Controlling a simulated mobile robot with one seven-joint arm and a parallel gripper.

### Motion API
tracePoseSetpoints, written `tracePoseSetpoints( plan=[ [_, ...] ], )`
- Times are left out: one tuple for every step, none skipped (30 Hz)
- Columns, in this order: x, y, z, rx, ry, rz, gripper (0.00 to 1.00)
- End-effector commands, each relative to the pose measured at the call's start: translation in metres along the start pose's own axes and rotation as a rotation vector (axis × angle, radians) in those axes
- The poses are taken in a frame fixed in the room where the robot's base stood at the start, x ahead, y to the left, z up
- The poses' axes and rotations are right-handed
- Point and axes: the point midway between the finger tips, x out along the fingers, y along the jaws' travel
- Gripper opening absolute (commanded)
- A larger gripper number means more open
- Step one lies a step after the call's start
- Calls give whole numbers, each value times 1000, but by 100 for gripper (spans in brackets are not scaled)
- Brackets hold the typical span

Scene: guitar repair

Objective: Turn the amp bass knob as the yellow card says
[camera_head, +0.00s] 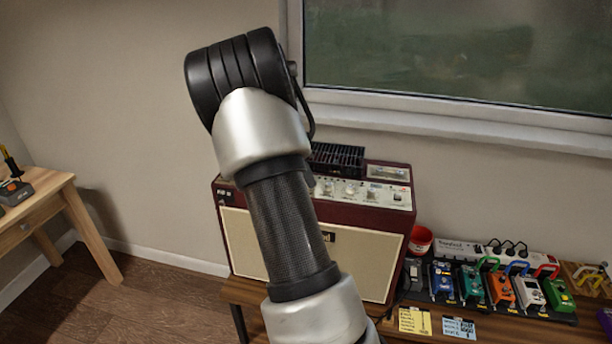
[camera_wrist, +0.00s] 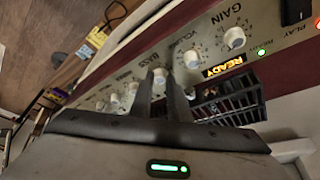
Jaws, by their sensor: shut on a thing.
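The amp (camera_head: 365,262) has a dark red cabinet, a cream front and a pale control panel along its top. In the wrist view the pale bass knob (camera_wrist: 160,76), beside the BASS label, sits between the two dark fingers of my gripper (camera_wrist: 160,92). The gripper is shut on it. In the head view my arm covers part of the amp and hides the gripper. The yellow card (camera_head: 414,320) lies at the bench's front edge, its writing too small to read. It also shows in the wrist view (camera_wrist: 97,38).
The volume knob (camera_wrist: 192,60) and gain knob (camera_wrist: 234,38) stand close on one side, more knobs on the other. A black slotted rack (camera_head: 337,158) sits on the amp. A blue card (camera_head: 459,327), a red pot (camera_head: 420,240) and several pedals (camera_head: 500,290) are to the right.

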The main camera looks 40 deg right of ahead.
Motion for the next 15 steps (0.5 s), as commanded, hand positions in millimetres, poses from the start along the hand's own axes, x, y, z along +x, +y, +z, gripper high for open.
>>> tracePoseSetpoints(
  plan=[
    [0, -1, 0, 3, 0, 1, 0],
    [0, -1, 0, 5, 0, 2, 0],
    [0, 0, 0, 7, -1, 2, 0],
    [0, 0, 0, 7, -1, 3, 0],
    [0, 0, 0, 8, -1, 3, 0],
    [0, 0, 0, 8, -1, 3, 0],
    [0, 0, 0, 8, -1, 3, 0],
    [0, 0, 0, 8, -1, 3, 0],
    [0, 0, 1, 8, -1, 3, 0],
    [0, 0, 0, 8, -1, 3, 0],
    [0, 0, 1, 8, -1, 3, 0],
    [0, 0, 1, 7, -1, 3, 0],
    [0, 0, 1, 7, -1, 3, 0],
    [0, 0, 0, 7, -1, 3, 19],
    [0, 0, 1, 7, -1, 3, 26]
  ],
)
